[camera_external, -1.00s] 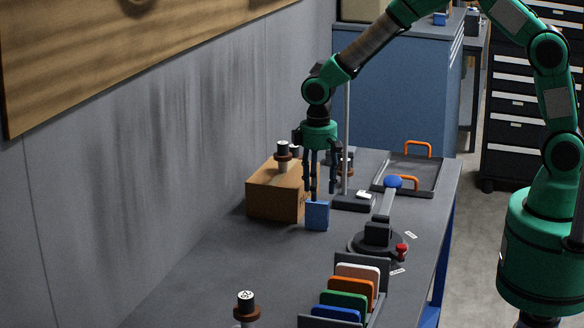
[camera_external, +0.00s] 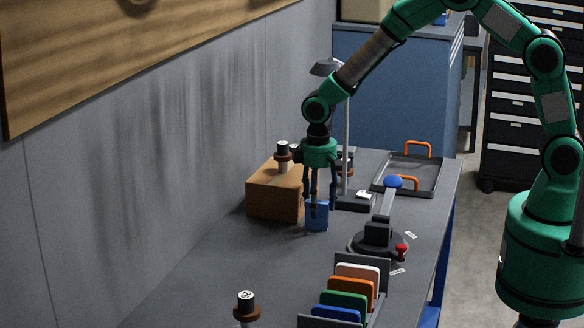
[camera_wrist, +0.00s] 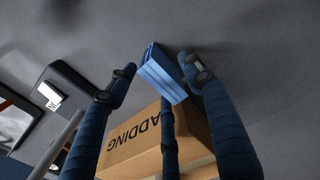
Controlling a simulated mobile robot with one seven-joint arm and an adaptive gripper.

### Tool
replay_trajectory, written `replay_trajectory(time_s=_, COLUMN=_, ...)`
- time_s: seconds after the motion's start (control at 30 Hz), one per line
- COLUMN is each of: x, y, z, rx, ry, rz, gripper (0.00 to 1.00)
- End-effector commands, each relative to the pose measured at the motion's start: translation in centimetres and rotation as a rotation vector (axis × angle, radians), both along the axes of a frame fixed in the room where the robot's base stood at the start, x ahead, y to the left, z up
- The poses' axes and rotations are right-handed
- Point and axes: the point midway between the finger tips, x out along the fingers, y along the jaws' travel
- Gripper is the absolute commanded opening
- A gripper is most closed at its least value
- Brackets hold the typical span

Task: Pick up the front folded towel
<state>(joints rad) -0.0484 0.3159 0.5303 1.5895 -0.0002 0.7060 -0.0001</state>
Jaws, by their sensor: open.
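The blue folded towel (camera_external: 317,217) stands upright on the grey bench, just in front of the cardboard box. In the wrist view it is a layered blue block (camera_wrist: 160,76). My gripper (camera_external: 319,211) is lowered over it, with fingers on both sides of it. In the wrist view my open gripper (camera_wrist: 160,70) has one fingertip left of the towel and one right of it, with a third finger below. I cannot tell whether any fingertip touches it. I see no second towel clearly.
The cardboard box (camera_external: 274,193) stands close behind the towel, with lettering on its side (camera_wrist: 130,140). A dark lamp base (camera_external: 353,203) is to the right. A lever device (camera_external: 378,238) and a rack of coloured panels (camera_external: 361,263) stand nearer.

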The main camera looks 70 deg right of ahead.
Motion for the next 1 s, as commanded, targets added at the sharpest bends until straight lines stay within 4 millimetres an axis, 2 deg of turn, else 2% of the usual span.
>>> replay_trajectory(time_s=0.2, x=0.0, y=0.0, z=0.0, rx=0.000, ry=0.000, rz=0.000, gripper=0.49)
replay_trajectory(time_s=0.37, x=0.0, y=0.0, z=0.0, rx=0.000, ry=0.000, rz=0.000, gripper=0.18)
replay_trajectory(time_s=0.77, x=0.0, y=0.0, z=0.1, rx=0.000, ry=0.000, rz=0.000, gripper=0.17)
replay_trajectory(time_s=1.0, x=0.1, y=0.0, z=1.5, rx=0.000, ry=-0.003, rz=0.000, gripper=0.17)
